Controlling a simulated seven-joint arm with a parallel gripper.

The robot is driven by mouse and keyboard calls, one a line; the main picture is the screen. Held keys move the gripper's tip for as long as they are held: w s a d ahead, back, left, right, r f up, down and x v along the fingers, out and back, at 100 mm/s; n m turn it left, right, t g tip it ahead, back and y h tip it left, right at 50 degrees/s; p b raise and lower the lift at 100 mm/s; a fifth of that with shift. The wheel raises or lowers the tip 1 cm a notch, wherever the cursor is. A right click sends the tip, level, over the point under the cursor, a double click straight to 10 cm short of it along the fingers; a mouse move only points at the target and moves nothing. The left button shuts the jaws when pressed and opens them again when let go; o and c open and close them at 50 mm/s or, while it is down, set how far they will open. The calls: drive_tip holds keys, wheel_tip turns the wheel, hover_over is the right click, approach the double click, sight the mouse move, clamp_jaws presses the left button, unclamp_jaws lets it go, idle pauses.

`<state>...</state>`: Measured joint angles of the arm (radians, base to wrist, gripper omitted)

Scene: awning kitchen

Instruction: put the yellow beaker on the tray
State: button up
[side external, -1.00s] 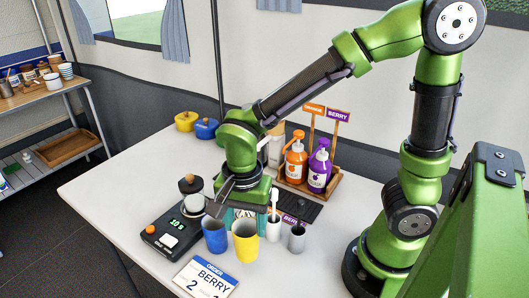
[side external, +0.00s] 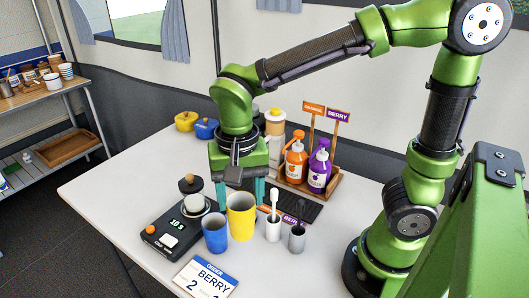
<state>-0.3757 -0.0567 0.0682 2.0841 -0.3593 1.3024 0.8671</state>
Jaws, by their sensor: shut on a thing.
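The yellow beaker (side external: 241,217) is upright at the middle front of the table, just right of a blue cup (side external: 215,234). My gripper (side external: 238,192) points down, its teal fingers on either side of the beaker's upper part, shut on it. The beaker appears lifted a little, but its base is too close to the table to be sure. A dark flat tray (side external: 305,209) lies right of the beaker, in front of the bottle rack; its left part is partly hidden by my gripper and the cups.
A scale (side external: 172,236) with a lidded jar stands left. An order card (side external: 206,278) stands in front. A wooden rack (side external: 322,192) holds pump bottles. The table's left part is clear.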

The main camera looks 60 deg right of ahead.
sight(320, 171)
drive_tip(key=w+d+n, duration=0.9)
drive_tip(key=w+d, duration=0.1)
drive_tip(key=d, duration=0.3)
drive_tip(key=s+d+f+m, duration=0.3)
drive_tip(key=s+d+m, duration=0.1)
drive_tip(key=s+m, duration=0.35)
drive_tip(key=s+d+f+m, duration=0.3)
drive_tip(key=s+m, duration=0.4)
drive_tip(key=s, duration=0.1)
drive_tip(key=shift+w+d+f+m, duration=0.35)
drive_tip(key=shift+f+m, duration=0.25)
drive_tip(key=shift+f, duration=0.05)
drive_tip(key=shift+w+d+f+m, duration=0.4)
drive_tip(key=shift+f+m, duration=0.15)
drive_tip(key=shift+f, duration=0.05)
drive_tip(key=shift+w+d+f+m, duration=0.35)
drive_tip(key=shift+f+m, duration=0.25)
drive_tip(key=shift+f, duration=0.05)
drive_tip(key=shift+f, duration=0.1)
drive_tip(key=o, duration=1.4)
